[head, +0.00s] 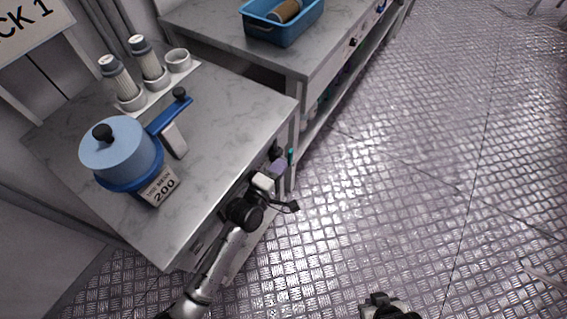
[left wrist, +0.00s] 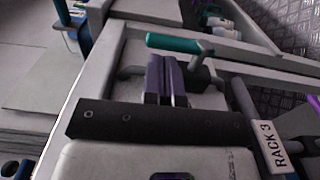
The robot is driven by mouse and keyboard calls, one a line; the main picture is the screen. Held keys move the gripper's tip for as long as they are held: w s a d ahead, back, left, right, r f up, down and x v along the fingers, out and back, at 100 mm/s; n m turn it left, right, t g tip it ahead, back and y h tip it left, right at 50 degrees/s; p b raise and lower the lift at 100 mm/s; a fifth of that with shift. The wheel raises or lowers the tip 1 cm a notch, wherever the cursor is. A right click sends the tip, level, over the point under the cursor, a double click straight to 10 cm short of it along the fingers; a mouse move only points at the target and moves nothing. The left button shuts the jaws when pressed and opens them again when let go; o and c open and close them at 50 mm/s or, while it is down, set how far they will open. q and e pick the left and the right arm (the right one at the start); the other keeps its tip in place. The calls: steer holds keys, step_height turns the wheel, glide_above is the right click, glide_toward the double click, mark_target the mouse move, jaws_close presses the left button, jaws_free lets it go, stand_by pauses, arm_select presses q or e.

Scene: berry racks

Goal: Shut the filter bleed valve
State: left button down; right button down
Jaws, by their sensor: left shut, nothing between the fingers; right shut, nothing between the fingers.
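My left gripper (head: 280,165) is at the right-hand edge of the near bench in the head view. Its purple fingers (left wrist: 166,78) are closed together and empty in the left wrist view. A teal lever handle (left wrist: 172,43) on a grey metal stem lies across, just beyond the fingertips; it looks like the bleed valve's handle. I cannot tell whether the fingers touch it. In the head view only a small teal bit (head: 290,156) shows beside the fingers. The blue filter housing (head: 118,150) with a black-knobbed lid stands on the bench. My right gripper's fingers are not visible.
Two pleated filters (head: 120,80) and an empty grey cup (head: 178,60) stand on a strip behind the housing. A blue bin (head: 284,22) sits on the far bench. The metal floor (head: 430,150) at right is clear.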

arm_select(q)
steer(key=shift+b+x, duration=0.3)
steer(key=shift+x, duration=0.8)
